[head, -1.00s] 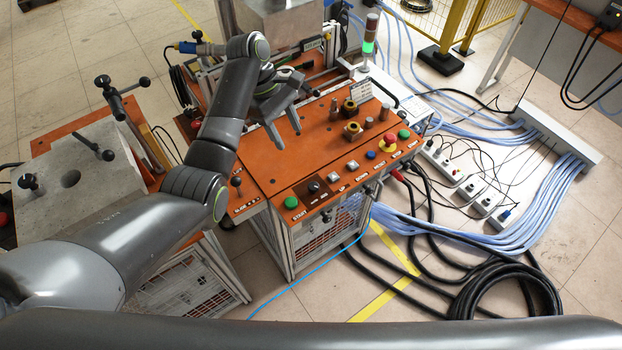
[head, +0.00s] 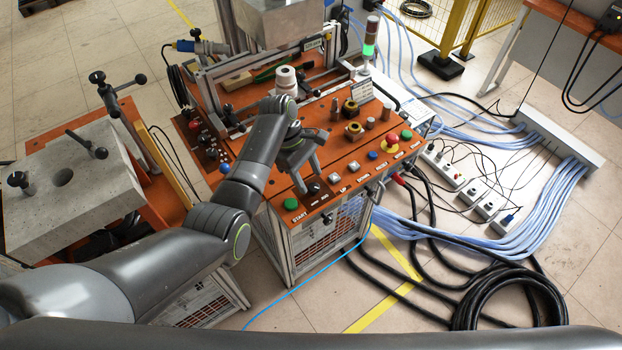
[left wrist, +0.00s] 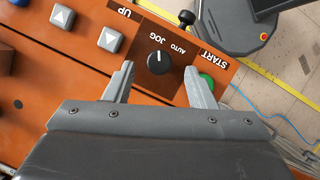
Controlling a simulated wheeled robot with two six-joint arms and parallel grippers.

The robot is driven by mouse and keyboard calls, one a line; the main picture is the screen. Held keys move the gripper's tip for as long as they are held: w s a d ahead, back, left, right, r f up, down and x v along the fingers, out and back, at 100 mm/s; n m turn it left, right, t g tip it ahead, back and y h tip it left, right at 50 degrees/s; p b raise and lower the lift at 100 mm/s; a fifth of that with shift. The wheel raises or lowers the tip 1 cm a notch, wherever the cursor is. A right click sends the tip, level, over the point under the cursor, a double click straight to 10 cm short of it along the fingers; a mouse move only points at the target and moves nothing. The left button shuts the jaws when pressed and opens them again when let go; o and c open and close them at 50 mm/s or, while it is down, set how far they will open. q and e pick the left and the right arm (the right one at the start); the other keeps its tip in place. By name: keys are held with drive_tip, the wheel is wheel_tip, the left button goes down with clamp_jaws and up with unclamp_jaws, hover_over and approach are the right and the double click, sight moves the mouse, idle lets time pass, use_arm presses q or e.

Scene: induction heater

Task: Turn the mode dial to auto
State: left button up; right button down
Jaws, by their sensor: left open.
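The mode dial (left wrist: 158,62) is a black round knob on the orange panel, with the labels JOG and AUTO beside it. Its white mark points up in the left wrist view, toward JOG. In the head view the dial (head: 314,188) is small, at the panel's front edge. My left gripper (head: 310,180) is open above the panel at the dial. In the left wrist view its fingertips (left wrist: 159,69) lie on either side of the dial with a gap on both sides. I cannot tell how far above the panel they are. My right gripper is in neither view.
The green START button (left wrist: 207,81) is close beside one fingertip. White arrow buttons (left wrist: 109,40) lie on the other side. A red emergency stop (head: 390,145) and metal parts with brass-coloured nuts (head: 353,130) stand further along the orange panel (head: 290,163).

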sight(314, 190)
use_arm(q)
drive_tip(key=shift+x, duration=1.25)
drive_tip(key=c, duration=1)
drive_tip(key=shift+o, duration=0.2)
